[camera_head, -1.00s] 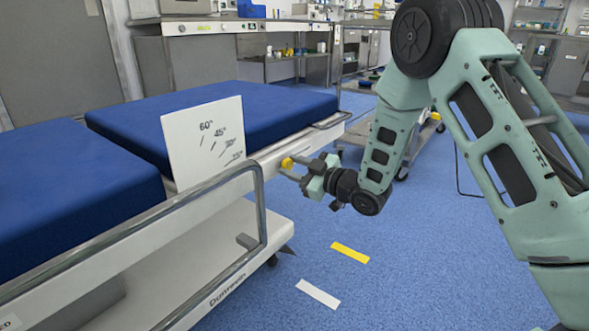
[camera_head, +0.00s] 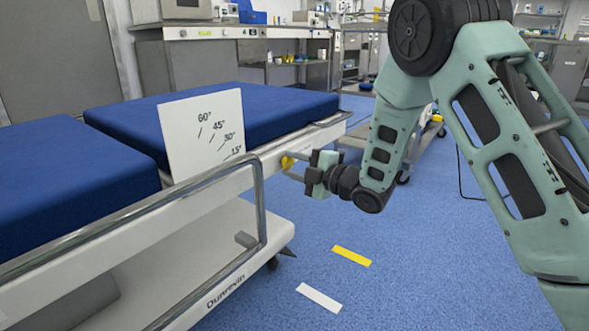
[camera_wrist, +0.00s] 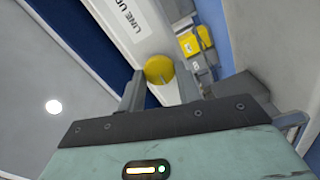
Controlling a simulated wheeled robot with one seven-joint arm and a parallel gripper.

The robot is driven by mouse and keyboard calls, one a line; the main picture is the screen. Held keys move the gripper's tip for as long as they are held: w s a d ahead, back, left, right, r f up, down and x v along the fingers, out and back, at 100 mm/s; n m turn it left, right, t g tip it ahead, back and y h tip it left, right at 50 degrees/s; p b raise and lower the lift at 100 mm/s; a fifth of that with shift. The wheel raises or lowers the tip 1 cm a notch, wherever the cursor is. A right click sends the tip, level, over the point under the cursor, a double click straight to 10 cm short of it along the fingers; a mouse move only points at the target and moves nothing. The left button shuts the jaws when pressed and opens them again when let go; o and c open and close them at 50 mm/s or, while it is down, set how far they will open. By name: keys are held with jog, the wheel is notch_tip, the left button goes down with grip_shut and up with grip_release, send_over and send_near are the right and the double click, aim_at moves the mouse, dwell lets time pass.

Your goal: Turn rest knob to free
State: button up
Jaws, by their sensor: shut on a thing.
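The yellow knob (camera_head: 287,162) sits on the side rail of the operating table (camera_head: 215,187), just right of the white angle card (camera_head: 203,136). My gripper (camera_head: 290,166) reaches it from the right, its two fingers around the knob and shut on it. In the wrist view the round yellow knob (camera_wrist: 160,69) shows between the fingertips of my gripper (camera_wrist: 162,84), with a thin mark on its face. The card carries angle marks such as 60°, 45°, 30° and 15°. Which mark the knob points to cannot be told.
A metal side rail (camera_head: 262,205) stands near the gripper on the left. Blue mattress sections (camera_head: 230,118) lie on the table. Yellow (camera_head: 351,256) and white (camera_head: 319,297) floor strips lie on open blue floor. A second yellow part (camera_wrist: 190,43) shows in the wrist view.

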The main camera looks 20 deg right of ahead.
jog(key=shift+f+n, duration=0.1)
jog(key=shift+n, duration=0.3)
jog(key=o, duration=1)
jog(key=shift+c, duration=0.2)
jog(key=p+v, duration=0.5)
jog(key=v, duration=1.2)
jog(key=shift+s+d+p, duration=0.15)
jog(key=shift+s+p, duration=0.05)
jog(key=shift+p, duration=0.2)
